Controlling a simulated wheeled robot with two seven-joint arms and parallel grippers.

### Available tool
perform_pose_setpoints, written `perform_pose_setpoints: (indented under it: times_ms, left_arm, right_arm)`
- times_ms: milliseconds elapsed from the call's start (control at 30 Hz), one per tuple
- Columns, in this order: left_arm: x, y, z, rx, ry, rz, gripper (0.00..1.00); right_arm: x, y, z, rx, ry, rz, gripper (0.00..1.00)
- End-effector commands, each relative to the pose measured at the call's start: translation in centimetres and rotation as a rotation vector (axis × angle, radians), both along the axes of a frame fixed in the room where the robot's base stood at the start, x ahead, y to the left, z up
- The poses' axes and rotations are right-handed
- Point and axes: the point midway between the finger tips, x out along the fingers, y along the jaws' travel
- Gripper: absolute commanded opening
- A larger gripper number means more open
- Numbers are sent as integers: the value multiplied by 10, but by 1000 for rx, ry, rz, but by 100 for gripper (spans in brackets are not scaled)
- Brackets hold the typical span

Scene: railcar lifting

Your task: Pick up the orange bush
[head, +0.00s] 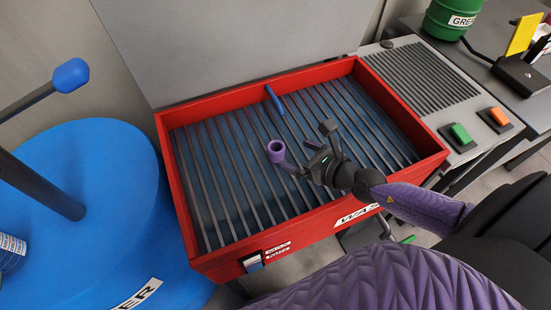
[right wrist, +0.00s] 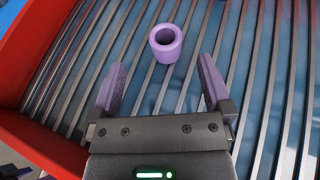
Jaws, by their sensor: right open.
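A short purple bush (head: 277,158) with a round hole stands on the slatted grate of the red washer tray (head: 184,205). No orange bush shows; this ring-shaped piece is purple. My right gripper (head: 303,147) is open above the grate, close to the bush on its right side in the head view. In the right wrist view, the bush (right wrist: 167,52) stands upright just beyond the open fingertips of the right gripper (right wrist: 161,68), roughly centred between them. Nothing is between the fingers. My left gripper is not in view.
A blue handle-like piece (head: 274,100) lies at the tray's back. The tray's red walls surround the grate, which is otherwise mostly clear. A blue drum (head: 110,160) stands left. A bench with green (head: 460,133) and orange (head: 499,116) buttons stands right.

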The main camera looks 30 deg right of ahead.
Motion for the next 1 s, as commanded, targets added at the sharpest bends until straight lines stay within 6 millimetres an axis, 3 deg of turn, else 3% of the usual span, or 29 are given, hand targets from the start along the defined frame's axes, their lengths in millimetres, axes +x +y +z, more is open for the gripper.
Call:
perform_pose_setpoints:
  times_ms: [33, 333, 500, 633, 833, 1000]
  left_arm:
    - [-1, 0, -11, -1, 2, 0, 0]
    - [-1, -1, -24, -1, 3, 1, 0]
    - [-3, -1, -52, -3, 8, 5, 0]
    - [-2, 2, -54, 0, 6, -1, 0]
    - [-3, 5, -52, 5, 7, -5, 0]
    - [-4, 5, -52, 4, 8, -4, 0]
  right_arm:
    - [0, 0, -12, 0, 2, 0, 100]
    - [42, 13, -31, 1, 0, -2, 100]
    - [70, 18, -56, 0, 1, -1, 100]
    - [84, 23, -57, 1, 1, 0, 100]
    - [85, 24, -55, 0, 2, 0, 100]
    - [85, 24, -55, 1, 1, 0, 66]
